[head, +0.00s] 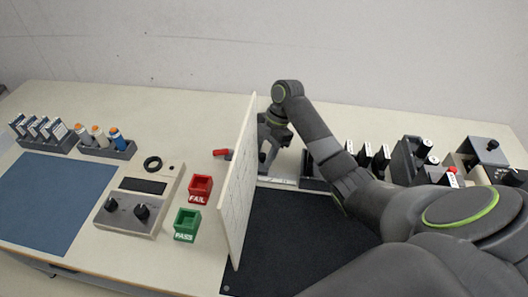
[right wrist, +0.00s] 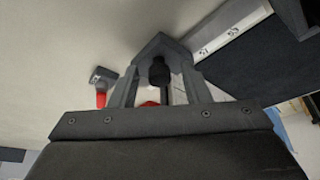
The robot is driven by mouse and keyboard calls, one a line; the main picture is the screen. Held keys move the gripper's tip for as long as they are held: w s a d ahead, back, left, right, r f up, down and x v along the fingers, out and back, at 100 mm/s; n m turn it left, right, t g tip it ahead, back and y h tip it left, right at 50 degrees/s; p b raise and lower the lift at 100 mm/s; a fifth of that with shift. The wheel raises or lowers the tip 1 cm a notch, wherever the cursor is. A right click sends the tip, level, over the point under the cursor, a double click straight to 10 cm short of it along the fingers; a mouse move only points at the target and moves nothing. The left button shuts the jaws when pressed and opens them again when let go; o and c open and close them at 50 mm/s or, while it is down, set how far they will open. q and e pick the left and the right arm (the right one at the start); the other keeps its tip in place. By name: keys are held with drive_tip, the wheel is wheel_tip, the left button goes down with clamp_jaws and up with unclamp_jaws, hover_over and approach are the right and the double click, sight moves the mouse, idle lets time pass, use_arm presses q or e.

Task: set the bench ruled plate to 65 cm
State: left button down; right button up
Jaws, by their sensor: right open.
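The ruled plate (head: 238,185) is a tall white upright panel with faint grid lines, standing nearly edge-on in the middle of the bench. A white strip with small dark marks (head: 277,182) lies at the bench's back beside it; it also shows in the right wrist view (right wrist: 222,32). My right gripper (head: 266,156) points down just right of the plate, partly hidden by it. In the right wrist view its open fingers (right wrist: 161,85) have a dark knob (right wrist: 160,72) between them. I cannot tell whether they touch it. My left gripper is out of view.
A red-handled part (head: 221,153) lies left of the plate. Red FAIL (head: 199,188) and green PASS (head: 187,224) bins and a control box (head: 141,204) stand left. A black mat (head: 280,245) lies right of the plate, partly under my arm. Racks and devices (head: 408,158) stand at right.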

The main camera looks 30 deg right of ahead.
clamp_jaws()
idle(0.3)
drive_tip(key=w+a, duration=0.1)
drive_tip(key=w+a+b, duration=0.1)
drive_tip(key=a, duration=0.1)
drive_tip(key=shift+w+a, duration=0.2)
drive_tip(key=shift+w, duration=0.15)
drive_tip(key=shift+c, duration=1.5)
unclamp_jaws()
drive_tip(key=o, duration=0.3)
drive_tip(key=shift+w+a, duration=0.1)
drive_tip(key=shift+a, duration=0.05)
